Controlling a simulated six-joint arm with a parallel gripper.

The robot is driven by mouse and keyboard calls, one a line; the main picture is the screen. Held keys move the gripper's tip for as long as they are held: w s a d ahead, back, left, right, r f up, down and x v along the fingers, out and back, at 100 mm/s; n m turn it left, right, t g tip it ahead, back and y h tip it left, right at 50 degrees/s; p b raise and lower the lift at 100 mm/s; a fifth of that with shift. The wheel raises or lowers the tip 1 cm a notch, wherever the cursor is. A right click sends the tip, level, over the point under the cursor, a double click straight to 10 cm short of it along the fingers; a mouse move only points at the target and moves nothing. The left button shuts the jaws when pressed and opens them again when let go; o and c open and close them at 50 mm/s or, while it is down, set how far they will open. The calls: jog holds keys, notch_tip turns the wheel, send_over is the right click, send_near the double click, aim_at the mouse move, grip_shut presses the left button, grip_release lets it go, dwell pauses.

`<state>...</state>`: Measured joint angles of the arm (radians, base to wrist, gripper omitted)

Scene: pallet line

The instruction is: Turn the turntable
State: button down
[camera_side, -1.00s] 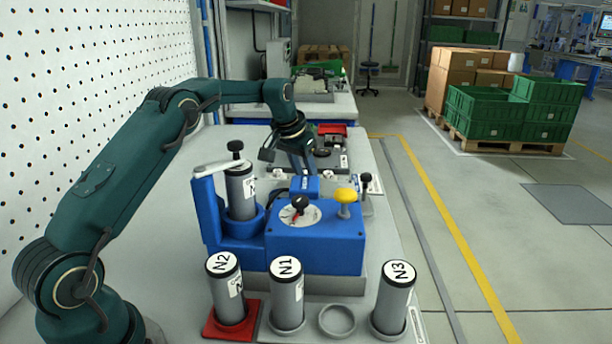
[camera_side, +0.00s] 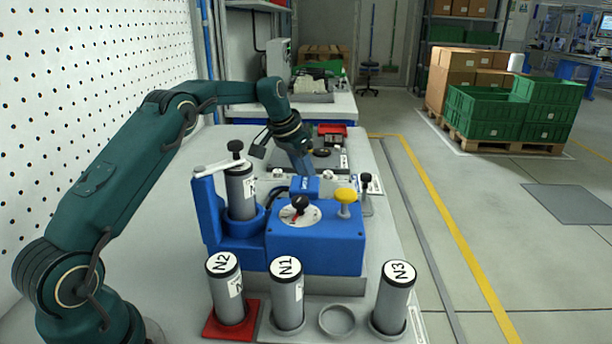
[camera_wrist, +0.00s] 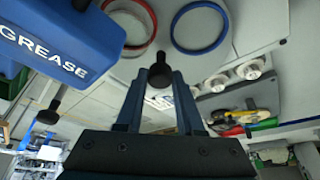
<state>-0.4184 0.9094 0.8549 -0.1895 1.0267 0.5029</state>
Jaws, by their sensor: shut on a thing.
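The turntable seems to be the pale grey plate (camera_wrist: 238,48) at the top of the wrist view, carrying a red ring (camera_wrist: 152,12) and a blue ring (camera_wrist: 174,38). A black knob (camera_wrist: 158,76) stands at its near edge. My gripper (camera_wrist: 160,78) is shut on this knob, with one blue finger on each side. In the side view my gripper (camera_side: 304,166) reaches down behind the blue grease station (camera_side: 320,244), which hides the fingertips and the turntable.
The blue GREASE housing (camera_wrist: 55,45) is close on the left of the wrist view. Grey cylinders N2 (camera_side: 229,300), N1 (camera_side: 287,302) and N3 (camera_side: 392,304) stand in front. An empty round holder (camera_side: 337,321) lies between N1 and N3. A red tray (camera_side: 332,129) is farther back.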

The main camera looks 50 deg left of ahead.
jog(key=shift+r, duration=0.1)
jog(key=c, duration=0.5)
grip_release()
jog(key=v, duration=0.5)
